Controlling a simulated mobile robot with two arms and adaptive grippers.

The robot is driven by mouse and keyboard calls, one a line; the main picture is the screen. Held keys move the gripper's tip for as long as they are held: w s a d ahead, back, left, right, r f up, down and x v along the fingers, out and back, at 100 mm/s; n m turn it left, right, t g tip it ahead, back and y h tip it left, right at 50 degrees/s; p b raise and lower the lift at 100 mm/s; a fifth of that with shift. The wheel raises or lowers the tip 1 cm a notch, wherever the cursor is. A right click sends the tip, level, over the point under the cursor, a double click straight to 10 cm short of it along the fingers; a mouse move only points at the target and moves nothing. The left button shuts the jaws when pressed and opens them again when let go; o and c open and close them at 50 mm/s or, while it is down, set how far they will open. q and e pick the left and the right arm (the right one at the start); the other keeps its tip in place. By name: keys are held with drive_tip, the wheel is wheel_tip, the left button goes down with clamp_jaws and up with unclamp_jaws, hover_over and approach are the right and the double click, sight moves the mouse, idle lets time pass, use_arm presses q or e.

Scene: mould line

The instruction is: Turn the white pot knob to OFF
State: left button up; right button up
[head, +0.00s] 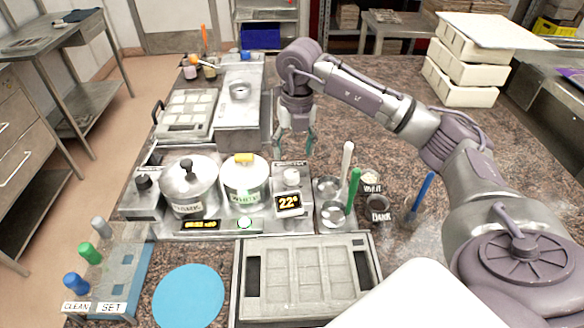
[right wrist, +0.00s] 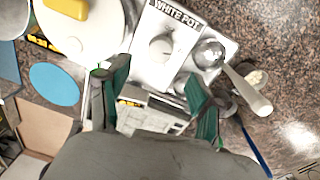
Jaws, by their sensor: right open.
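The white pot knob (head: 291,176) is a round white knob on a grey panel to the right of the white pot (head: 244,187). In the right wrist view the knob (right wrist: 163,47) sits below a WHITE POT label (right wrist: 176,17). Its pointer setting is too small to read. My right gripper (head: 295,147) points down above and behind the panel, with its green-padded fingers apart and empty. In the right wrist view the knob lies beyond and between the open fingertips (right wrist: 157,76), apart from them. My left gripper is not in view.
A lidded steel pot (head: 188,186) stands left of the white pot. A display (head: 288,204) reading 22 is below the knob. Cups with a white-handled (head: 346,160) and a green-handled tool (head: 353,188) stand close on the right. A grey mould (head: 307,240) lies in front.

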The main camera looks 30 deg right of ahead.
sight(292, 173)
wheel_tip(292, 173, down, 8)
drive_tip(key=shift+w+a+r+p, duration=0.15)
drive_tip(key=shift+p, duration=0.6)
drive_tip(key=c, duration=1.2)
